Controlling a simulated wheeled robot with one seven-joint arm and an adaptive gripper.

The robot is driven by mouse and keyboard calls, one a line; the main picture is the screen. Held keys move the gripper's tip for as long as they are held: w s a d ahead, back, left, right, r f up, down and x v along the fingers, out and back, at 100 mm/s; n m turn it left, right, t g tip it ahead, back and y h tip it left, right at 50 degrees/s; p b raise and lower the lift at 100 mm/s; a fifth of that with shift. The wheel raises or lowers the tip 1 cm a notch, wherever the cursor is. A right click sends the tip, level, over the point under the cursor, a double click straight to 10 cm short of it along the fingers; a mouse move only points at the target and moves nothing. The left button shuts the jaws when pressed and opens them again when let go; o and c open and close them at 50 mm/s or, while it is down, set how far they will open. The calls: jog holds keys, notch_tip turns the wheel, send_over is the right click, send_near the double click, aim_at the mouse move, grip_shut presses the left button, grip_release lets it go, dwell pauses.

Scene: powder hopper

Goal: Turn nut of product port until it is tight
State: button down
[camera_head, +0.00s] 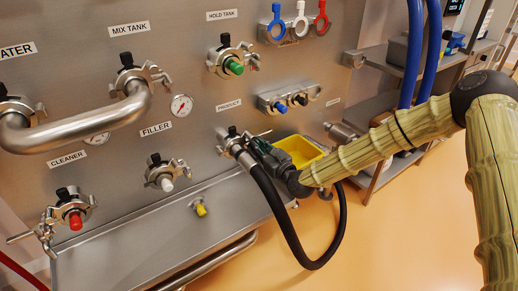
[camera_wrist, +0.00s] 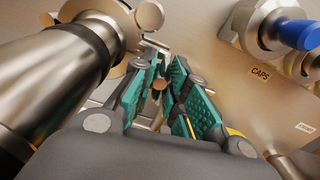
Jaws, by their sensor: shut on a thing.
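The product port (camera_head: 231,136) is on the steel panel under the PRODUCT label, with a metal hose end clamped to it. In the wrist view the hose fitting (camera_wrist: 58,75) fills the left side. My gripper (camera_head: 257,144) is at the right side of the port's clamp. In the wrist view my gripper (camera_wrist: 158,90) has its teal finger pads on both sides of the clamp's nut (camera_wrist: 158,86) and is shut on it. The pads hide much of the nut, and how tight it sits cannot be seen.
A black hose (camera_head: 316,262) loops down from the port. A yellow bin (camera_head: 300,150) is behind my gripper. The caps rack (camera_head: 288,98) is up and right, and its blue cap (camera_wrist: 298,33) shows in the wrist view. A steel ledge (camera_head: 150,235) lies below.

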jog(key=shift+m, duration=0.5)
jog(key=c, duration=1.6)
grip_release()
jog(key=shift+o, duration=0.2)
jog(key=shift+s+d, duration=0.1)
jog(key=v, duration=0.8)
jog(key=shift+s+d, duration=0.2)
jog(key=shift+s, duration=0.1)
jog(key=shift+d, duration=0.1)
